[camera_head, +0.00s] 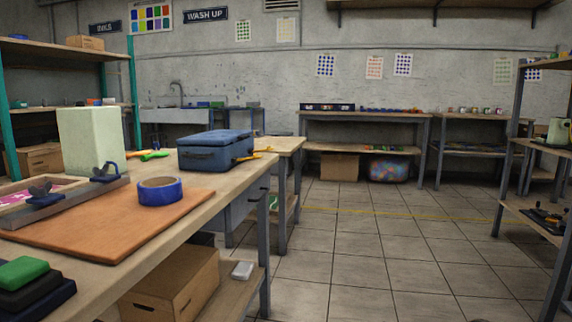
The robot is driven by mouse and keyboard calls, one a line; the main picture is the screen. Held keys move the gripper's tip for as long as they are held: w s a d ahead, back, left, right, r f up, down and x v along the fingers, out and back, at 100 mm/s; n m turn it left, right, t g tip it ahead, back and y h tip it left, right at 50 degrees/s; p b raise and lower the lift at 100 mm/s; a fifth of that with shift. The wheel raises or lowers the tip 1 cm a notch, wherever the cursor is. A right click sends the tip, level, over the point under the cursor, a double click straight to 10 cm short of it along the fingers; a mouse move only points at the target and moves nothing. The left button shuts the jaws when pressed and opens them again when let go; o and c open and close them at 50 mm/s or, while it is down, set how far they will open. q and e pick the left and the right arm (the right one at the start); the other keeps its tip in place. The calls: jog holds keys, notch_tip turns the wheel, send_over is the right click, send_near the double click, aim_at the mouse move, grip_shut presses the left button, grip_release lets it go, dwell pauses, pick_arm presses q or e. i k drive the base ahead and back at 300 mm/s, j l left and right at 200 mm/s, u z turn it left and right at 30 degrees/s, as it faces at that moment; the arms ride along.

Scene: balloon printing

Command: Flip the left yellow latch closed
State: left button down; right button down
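A blue case (203,153) with its lid down stands at the far right end of the wooden workbench (185,232). A dark handle shows on the case's front face. Neither of my grippers is in view.
A blue tape roll (160,192) lies on a brown board (110,225). A pale green block (90,141) and a clamp rail (65,205) are left of the case. Another table (285,147) stands behind it. The tiled floor (365,260) to the right is clear.

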aim_at(255, 156)
jog(key=i+l+z, duration=0.3)
jog(key=i+l, duration=0.65)
